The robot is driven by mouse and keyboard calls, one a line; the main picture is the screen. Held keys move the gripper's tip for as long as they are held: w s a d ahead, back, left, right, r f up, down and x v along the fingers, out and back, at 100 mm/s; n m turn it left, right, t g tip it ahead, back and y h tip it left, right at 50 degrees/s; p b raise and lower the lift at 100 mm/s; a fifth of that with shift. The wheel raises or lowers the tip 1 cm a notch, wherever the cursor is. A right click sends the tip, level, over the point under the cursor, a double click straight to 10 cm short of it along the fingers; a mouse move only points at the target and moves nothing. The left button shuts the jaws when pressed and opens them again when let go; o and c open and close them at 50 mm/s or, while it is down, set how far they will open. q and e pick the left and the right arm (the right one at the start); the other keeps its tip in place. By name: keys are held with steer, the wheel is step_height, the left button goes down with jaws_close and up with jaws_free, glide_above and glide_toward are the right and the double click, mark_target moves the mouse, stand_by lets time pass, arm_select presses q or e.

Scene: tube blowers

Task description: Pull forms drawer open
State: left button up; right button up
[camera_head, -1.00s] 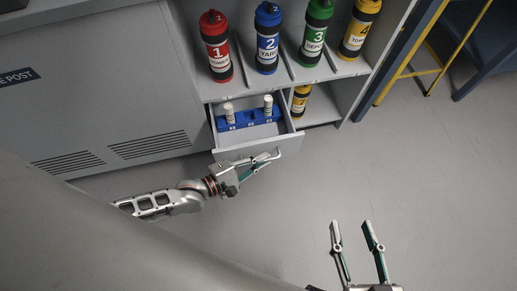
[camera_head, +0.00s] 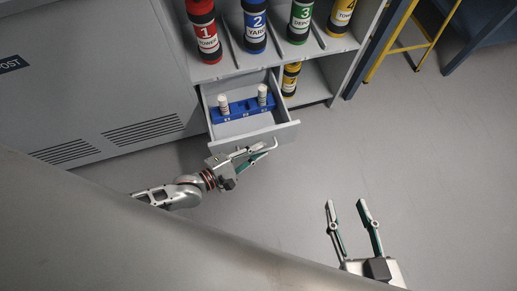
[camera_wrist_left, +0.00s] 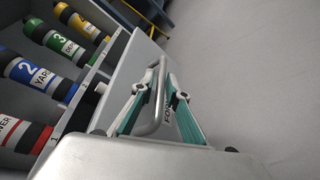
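The drawer (camera_head: 285,130) below the bottle shelf stands out from the grey cabinet, showing its interior. Its front (camera_wrist_left: 128,70) also shows in the left wrist view, with a partly hidden label starting "FO". Its curved metal handle (camera_wrist_left: 151,126) passes between the fingers of my left gripper (camera_wrist_left: 161,78). In the head view my left gripper (camera_head: 262,150) is just in front of the drawer front. My right gripper (camera_head: 346,202) is open and empty over the floor.
A blue rack (camera_head: 243,112) with two white cylinders sits in the drawer. Numbered bottles in red (camera_head: 204,32), blue (camera_head: 255,24), green (camera_head: 300,20) and yellow (camera_head: 342,16) stand on the shelf above. A yellow stand (camera_head: 412,45) is at the right. The floor in front is clear.

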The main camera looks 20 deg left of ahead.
arm_select(q)
steer(key=shift+r, duration=0.1)
step_height(320, 180, up, 8)
steer(key=shift+w+r, duration=0.1)
steer(key=shift+r, duration=0.85)
stand_by(0.3)
